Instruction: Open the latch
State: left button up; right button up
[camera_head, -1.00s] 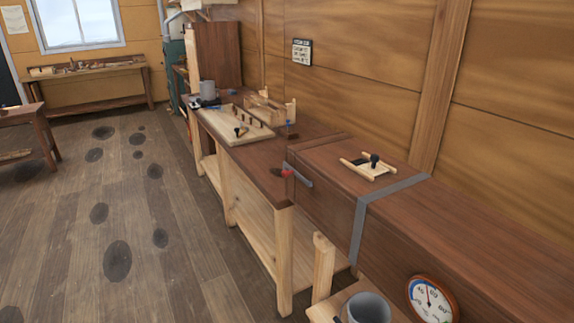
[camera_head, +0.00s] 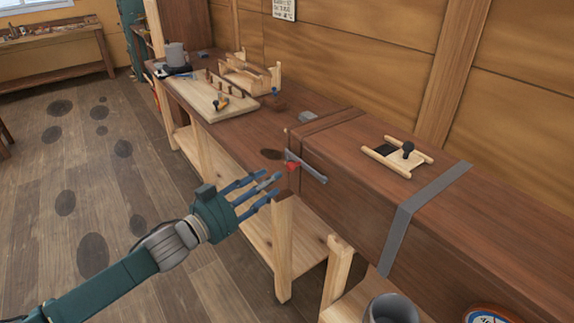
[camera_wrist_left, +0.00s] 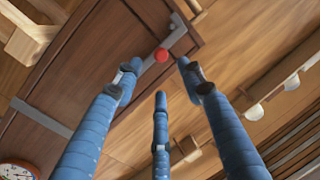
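The latch (camera_head: 308,170) is a grey metal bar with a red knob (camera_head: 292,167), on the end of the long brown wooden box (camera_head: 350,190). In the left wrist view the red knob (camera_wrist_left: 161,55) and grey bar (camera_wrist_left: 178,38) show ahead, beyond my fingertips. My left gripper (camera_head: 268,188) comes in from the left, its blue fingers spread and pointing at the knob. It is open and empty, a little short of the knob. My right gripper is not in view.
A workbench (camera_head: 245,150) holds a pale wooden board (camera_head: 205,100) and a grey mug (camera_head: 174,54). A small wooden slide frame (camera_head: 397,157) sits on the box top. A grey bucket (camera_head: 391,309) stands below at the front.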

aim_at(288, 168)
pick_arm(q)
jog(key=x, duration=0.4)
jog(key=shift+r+p, duration=0.15)
jog(key=shift+p, duration=0.2)
jog(key=x, duration=0.3)
jog(key=shift+w+p, duration=0.25)
jog(key=shift+p, duration=0.05)
jog(key=shift+w+d, duration=0.2)
jog(key=shift+w, duration=0.05)
jog(key=shift+c, duration=0.5)
grip_shut()
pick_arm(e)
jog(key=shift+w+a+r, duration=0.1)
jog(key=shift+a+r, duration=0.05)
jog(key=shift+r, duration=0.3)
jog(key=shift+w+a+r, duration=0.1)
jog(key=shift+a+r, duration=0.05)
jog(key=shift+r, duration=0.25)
